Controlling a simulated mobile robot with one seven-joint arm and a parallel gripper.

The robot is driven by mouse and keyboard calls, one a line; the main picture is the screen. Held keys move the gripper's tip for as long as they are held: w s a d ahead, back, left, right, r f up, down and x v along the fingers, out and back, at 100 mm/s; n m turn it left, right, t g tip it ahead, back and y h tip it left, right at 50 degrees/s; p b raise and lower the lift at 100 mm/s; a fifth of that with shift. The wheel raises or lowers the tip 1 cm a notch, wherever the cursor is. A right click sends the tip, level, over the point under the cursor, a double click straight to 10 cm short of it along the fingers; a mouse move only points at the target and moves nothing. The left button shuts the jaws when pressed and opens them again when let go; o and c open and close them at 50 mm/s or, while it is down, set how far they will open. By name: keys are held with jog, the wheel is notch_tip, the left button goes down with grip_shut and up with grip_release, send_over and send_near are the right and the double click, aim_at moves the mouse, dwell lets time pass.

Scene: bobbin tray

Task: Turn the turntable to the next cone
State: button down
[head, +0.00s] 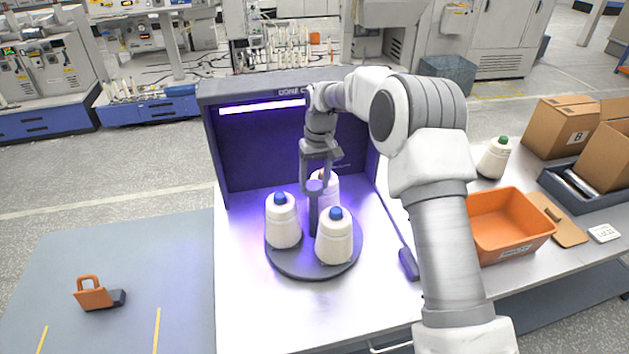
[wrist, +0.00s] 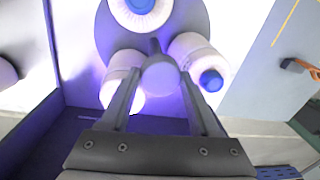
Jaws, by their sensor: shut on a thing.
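The dark grey round turntable (head: 300,270) carries three white cones around a central post with a round knob (head: 315,187). One blue-tipped cone (head: 283,222) stands at the left and another (head: 334,238) at the front right. The third cone (head: 329,183) stands behind, its top hidden by my gripper. My gripper (head: 316,184) points down and is shut on the knob. In the wrist view the knob (wrist: 160,76) sits between the fingers, with cones on either side and one beyond.
A lit dark booth (head: 235,150) stands behind the turntable. An orange bin (head: 505,225), a green-tipped cone (head: 495,157) and cardboard boxes (head: 560,125) are at the right.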

jog(key=shift+w+n, duration=0.1)
jog(key=shift+n, duration=2.7)
jog(key=shift+n+p, duration=0.3)
jog(key=shift+n, duration=0.2)
jog(key=shift+c, duration=0.6)
grip_release()
notch_tip(320, 180, up, 17)
jog(key=w, duration=0.1)
jog(key=shift+d+r, duration=0.2)
jog(key=shift+d, duration=0.15)
jog(key=shift+w, duration=0.1)
